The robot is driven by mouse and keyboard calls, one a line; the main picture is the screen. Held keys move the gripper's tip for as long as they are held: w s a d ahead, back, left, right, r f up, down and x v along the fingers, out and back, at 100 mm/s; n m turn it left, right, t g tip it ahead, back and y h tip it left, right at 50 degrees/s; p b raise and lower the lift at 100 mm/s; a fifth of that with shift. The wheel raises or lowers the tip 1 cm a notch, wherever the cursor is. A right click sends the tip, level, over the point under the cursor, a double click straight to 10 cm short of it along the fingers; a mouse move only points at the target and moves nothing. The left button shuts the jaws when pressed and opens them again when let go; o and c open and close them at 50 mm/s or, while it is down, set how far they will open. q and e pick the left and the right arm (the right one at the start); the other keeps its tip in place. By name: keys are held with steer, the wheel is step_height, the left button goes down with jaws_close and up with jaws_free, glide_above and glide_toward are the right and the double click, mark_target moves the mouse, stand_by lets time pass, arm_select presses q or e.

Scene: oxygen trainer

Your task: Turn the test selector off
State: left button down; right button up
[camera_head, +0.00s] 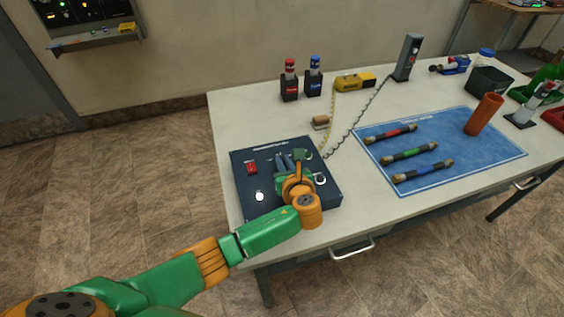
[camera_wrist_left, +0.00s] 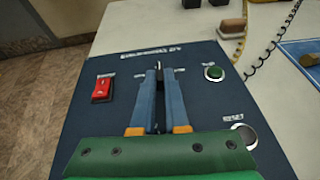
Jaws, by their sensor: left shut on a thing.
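The dark blue test panel box (camera_head: 243,188) sits on the near left part of the table; it fills much of the left wrist view (camera_wrist_left: 85,120). My left gripper (camera_head: 284,158) reaches down over the middle of the panel. In the left wrist view its two blue fingers (camera_wrist_left: 158,72) are closed on the test selector, a small dark knob mostly hidden between them. Which way the selector points cannot be told. A red rocker switch (camera_wrist_left: 102,88) is left of the fingers. A green button (camera_wrist_left: 214,73) and a round button marked RESET (camera_wrist_left: 244,135) are to the right. My right gripper is not in view.
A coiled cord (camera_head: 352,123) runs from behind the panel to a grey upright device (camera_head: 408,57). A blue mat (camera_head: 460,165) with coloured cylinders lies to the right. Red (camera_head: 290,82) and blue (camera_head: 313,78) topped units and a yellow meter (camera_head: 355,81) stand behind.

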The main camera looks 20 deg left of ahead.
arm_select(q)
steer(key=shift+d+n+g+y, duration=0.1)
steer(key=shift+n+g+y, duration=0.2)
steer(key=shift+n+y, duration=0.1)
steer(key=c, duration=0.9)
jaws_free()
steer(key=shift+w+f, duration=0.1)
steer(key=shift+w, duration=0.05)
steer(key=p+v, duration=0.1)
steer(key=v, duration=0.6)
